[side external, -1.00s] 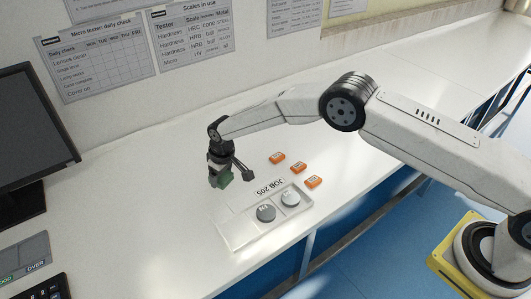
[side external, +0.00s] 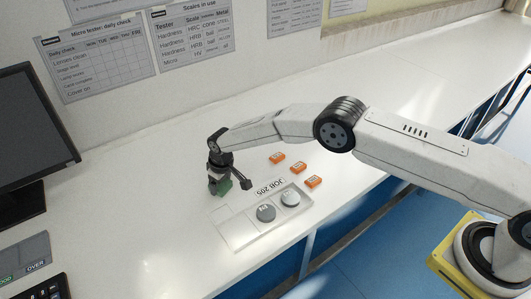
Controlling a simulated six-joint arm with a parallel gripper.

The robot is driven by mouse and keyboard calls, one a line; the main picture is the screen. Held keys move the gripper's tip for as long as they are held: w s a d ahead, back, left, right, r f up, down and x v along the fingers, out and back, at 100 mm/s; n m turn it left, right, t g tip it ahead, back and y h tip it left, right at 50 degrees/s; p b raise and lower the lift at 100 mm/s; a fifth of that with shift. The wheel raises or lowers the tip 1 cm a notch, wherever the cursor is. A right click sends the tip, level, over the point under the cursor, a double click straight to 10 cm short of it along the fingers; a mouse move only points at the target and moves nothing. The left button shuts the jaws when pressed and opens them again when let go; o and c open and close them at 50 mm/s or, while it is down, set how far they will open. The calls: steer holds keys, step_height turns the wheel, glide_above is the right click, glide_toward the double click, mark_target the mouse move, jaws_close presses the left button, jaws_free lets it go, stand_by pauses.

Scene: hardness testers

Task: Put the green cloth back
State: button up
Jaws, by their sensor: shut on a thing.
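The green cloth (side external: 224,187) is a small dark green piece at the tips of my gripper (side external: 220,183). My gripper is shut on it and points down, just behind the left end of the tray. Whether the cloth touches the bench cannot be told. The pale tray (side external: 238,241) lies on the white bench and has a "JOB 205" label along its back edge. Two round discs, a darker grey one (side external: 266,213) and a lighter one (side external: 291,198), sit in its middle and right parts. Its left part is bare.
Three small orange boxes (side external: 277,158), (side external: 298,167), (side external: 314,181) lie on the bench right of my gripper. A dark monitor (side external: 32,130) and a grey panel (side external: 24,255) stand at the left. The bench left of the tray is clear.

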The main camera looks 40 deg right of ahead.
mark_target(226, 185)
steer(key=shift+f, duration=0.15)
steer(key=o, duration=1.1)
steer(key=shift+r, duration=0.2)
steer(key=shift+s+d+r, duration=0.1)
steer(key=shift+s+r, duration=0.2)
steer(key=shift+r, duration=1.65)
steer(key=shift+s+d+r, duration=0.15)
steer(key=shift+s+r, duration=0.1)
steer(key=shift+r, duration=1.75)
steer(key=shift+s+d+r, duration=0.1)
steer(key=shift+s+r, duration=0.2)
steer(key=shift+r, duration=1.65)
